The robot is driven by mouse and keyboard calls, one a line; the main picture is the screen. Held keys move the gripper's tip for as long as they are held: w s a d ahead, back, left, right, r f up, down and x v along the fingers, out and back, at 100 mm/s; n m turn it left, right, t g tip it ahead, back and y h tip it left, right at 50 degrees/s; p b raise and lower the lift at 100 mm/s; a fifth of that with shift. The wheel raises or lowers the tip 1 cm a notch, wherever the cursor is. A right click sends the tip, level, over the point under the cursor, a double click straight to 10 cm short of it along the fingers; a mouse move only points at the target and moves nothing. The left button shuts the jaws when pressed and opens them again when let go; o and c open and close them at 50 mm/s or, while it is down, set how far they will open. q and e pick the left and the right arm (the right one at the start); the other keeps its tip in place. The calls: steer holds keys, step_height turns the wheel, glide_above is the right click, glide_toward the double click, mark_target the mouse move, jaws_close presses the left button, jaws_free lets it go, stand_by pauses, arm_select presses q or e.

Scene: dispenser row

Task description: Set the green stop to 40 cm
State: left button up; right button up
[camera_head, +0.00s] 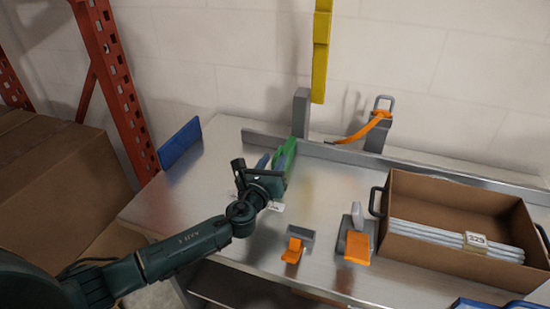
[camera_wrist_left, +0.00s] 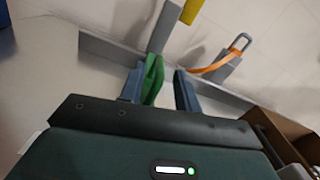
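The green stop (camera_head: 288,152) stands near the long grey rail at the back of the metal bench. My left gripper (camera_head: 271,163) is at the near side of it, reaching in from the left. In the left wrist view, the blue-grey fingers (camera_wrist_left: 160,88) are apart. The green stop (camera_wrist_left: 153,78) shows between them, close to the left finger, with a clear gap to the right finger. I cannot tell whether the left finger touches it. No scale marks are readable. My right gripper is not in view.
A blue plate (camera_head: 180,143) stands at the bench's left end. Behind are a grey post (camera_head: 301,112), a yellow upright (camera_head: 320,55) and an orange strap (camera_head: 362,130). Orange-handled parts (camera_head: 293,250) (camera_head: 357,247) stand in front. A cardboard box (camera_head: 408,182) holding grey bars is right.

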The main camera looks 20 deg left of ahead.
arm_select(q)
steer(key=shift+w, duration=1)
jaws_close()
